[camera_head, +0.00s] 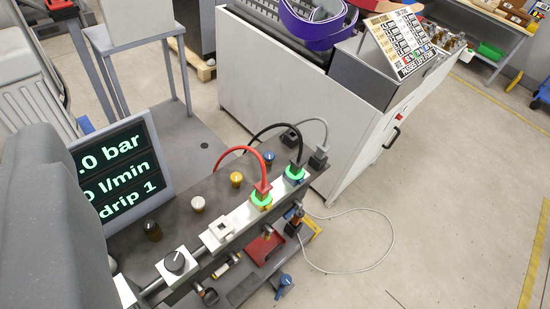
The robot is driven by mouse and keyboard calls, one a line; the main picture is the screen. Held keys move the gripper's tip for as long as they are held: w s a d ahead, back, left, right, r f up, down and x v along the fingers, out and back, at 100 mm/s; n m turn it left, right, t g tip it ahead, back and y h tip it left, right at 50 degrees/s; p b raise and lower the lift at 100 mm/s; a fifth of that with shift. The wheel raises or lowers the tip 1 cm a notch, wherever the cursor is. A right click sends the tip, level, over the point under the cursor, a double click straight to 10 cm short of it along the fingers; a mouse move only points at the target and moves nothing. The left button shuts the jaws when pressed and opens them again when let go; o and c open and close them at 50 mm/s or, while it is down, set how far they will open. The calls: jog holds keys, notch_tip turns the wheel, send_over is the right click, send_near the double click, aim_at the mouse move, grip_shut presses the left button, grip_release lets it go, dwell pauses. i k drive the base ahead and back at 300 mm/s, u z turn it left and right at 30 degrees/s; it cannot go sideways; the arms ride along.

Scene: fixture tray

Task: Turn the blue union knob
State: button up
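A small blue knob (268,157) stands at the far end of a row of coloured knobs on the dark fixture top. A second blue knob (285,281) sits lower, at the front edge of the fixture tray (243,288). I cannot tell from this view which is the union knob. Both are uncovered, and nothing grips them. My gripper's fingers do not show. A large grey rounded part, which seems to be mine, fills the left edge and hides part of the display.
A display (122,170) reads "bar", "l/min" and "drip 1". Red (240,148) and black (268,130) cables arch to green-ringed sockets. A white cabinet (270,95) stands behind. A loose pale cable lies on open floor at right.

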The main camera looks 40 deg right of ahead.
aim_at(269, 156)
jog(key=k, duration=0.4)
jog(key=u, duration=1.9)
jog(key=k, duration=1.55)
jog(key=z, duration=2)
jog(key=i, duration=1.15)
jog(key=z, duration=0.05)
